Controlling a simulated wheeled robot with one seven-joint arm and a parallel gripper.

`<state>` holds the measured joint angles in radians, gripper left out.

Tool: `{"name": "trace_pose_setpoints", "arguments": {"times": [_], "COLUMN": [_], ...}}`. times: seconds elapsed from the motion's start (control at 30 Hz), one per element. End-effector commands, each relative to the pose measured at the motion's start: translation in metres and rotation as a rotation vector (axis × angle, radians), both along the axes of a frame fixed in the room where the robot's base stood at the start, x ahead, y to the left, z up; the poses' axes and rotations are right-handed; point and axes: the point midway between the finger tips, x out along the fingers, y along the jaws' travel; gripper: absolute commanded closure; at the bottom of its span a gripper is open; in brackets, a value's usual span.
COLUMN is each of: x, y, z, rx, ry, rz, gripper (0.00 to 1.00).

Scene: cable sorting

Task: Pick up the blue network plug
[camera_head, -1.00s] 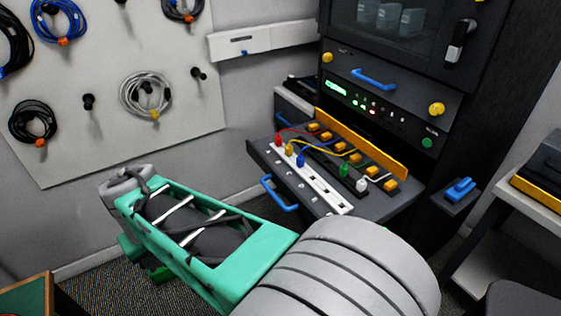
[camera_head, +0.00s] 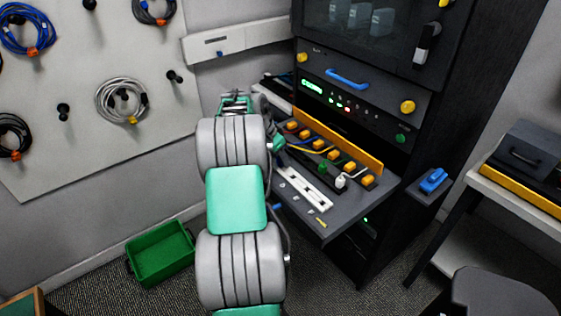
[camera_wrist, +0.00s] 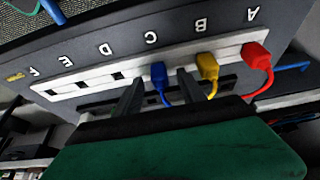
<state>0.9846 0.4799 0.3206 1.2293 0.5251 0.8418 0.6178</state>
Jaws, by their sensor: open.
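The blue network plug (camera_wrist: 158,75) stands at the white strip by the letter C in the wrist view, with its blue cable running down. My gripper (camera_wrist: 161,80) is open, one finger on each side of the blue plug. I cannot tell whether the fingers touch it. The yellow plug (camera_wrist: 208,66) by B is just beyond the right finger, and the red plug (camera_wrist: 256,55) is by A. In the head view my arm hides the blue plug and my gripper's fingers.
The white strip (camera_head: 303,186) lies on the pulled-out dark drawer (camera_head: 325,219); its sockets by D, E and F look empty. A green plug (camera_head: 323,167) and a white plug (camera_head: 340,181) stand beside it. A green bin (camera_head: 160,256) is on the floor.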

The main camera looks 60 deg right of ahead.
Motion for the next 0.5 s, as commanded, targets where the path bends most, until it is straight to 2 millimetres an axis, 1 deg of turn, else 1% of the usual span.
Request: {"name": "trace_pose_setpoints", "arguments": {"times": [0.03, 0.1, 0.27, 0.5], "x": [-0.0015, -0.0015, -0.0011, -0.0011], "y": [-0.0022, -0.0035, -0.0032, -0.003], "z": [-0.0055, -0.0091, -0.0091, -0.009], "rx": [0.0, -0.001, -0.001, -0.001], "ry": [0.0, -0.001, -0.002, -0.001], "rz": [-0.001, -0.001, 0.001, 0.002], "gripper": [0.53, 0.53, 0.54, 0.73]}}
